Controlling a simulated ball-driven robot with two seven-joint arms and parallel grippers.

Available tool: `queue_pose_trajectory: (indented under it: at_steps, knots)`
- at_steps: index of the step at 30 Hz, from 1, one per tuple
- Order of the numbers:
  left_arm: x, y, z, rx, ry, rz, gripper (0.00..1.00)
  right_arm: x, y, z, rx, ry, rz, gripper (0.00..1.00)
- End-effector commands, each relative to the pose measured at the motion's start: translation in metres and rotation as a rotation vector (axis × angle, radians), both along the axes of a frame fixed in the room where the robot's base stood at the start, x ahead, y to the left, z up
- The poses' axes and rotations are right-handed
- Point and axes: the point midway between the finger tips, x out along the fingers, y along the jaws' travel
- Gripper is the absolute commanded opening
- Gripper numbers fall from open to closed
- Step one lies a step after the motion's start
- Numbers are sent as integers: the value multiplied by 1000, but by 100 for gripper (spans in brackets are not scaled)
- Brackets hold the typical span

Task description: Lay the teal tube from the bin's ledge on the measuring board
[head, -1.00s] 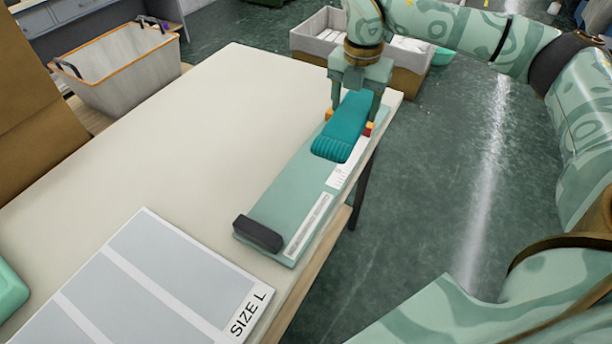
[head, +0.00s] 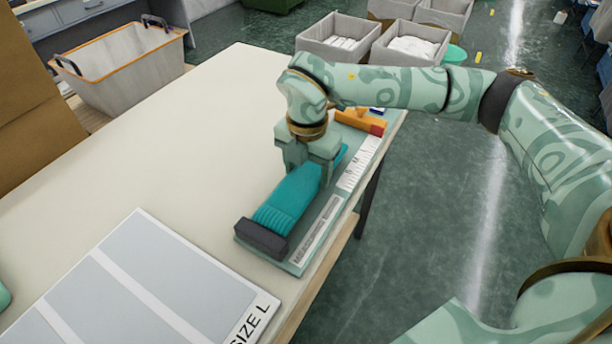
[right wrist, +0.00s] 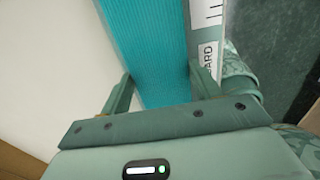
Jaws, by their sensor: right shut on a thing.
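The teal tube (head: 290,196) is a ribbed knitted piece lying along the mint-green measuring board (head: 318,212). Its near ribbed end is at the dark end stop (head: 262,238); I cannot tell if they touch. My right gripper (head: 308,176) comes down over the tube's far part, a finger on each side, shut on it. The right wrist view shows the teal fabric (right wrist: 150,45) running between the two fingers (right wrist: 161,72). Gripper and wrist hide part of the tube and board.
An orange and red block (head: 358,121) sits at the board's far end. A SIZE L sheet (head: 150,275) lies nearer on the cream table (head: 170,150). The table's right edge runs close beside the board. A laundry basket (head: 125,68) and grey bins (head: 410,45) stand beyond.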

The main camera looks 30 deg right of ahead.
Motion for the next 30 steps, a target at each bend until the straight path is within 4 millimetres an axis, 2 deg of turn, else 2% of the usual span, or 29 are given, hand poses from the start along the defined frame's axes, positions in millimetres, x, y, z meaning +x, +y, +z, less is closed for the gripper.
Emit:
queue_pose_trajectory:
  at_steps: [1,2,12,13,15,25,30]
  knots:
    - [-4,0,-8,0,9,0,36,0,0,-16,0,6,1,41]
    - [-4,0,-9,0,9,0,36,0,0,-19,0,6,1,41]
    - [-3,0,-7,1,8,1,36,0,0,-19,0,2,1,41]
    - [-4,0,-7,1,8,1,36,0,0,-19,0,2,1,65]
    - [-4,0,-7,1,8,1,36,0,0,-19,0,2,1,84]
    - [-4,0,-7,1,8,1,36,0,0,-16,0,0,1,84]
    - [1,0,4,0,-3,1,36,0,-1,14,-1,-5,0,84]
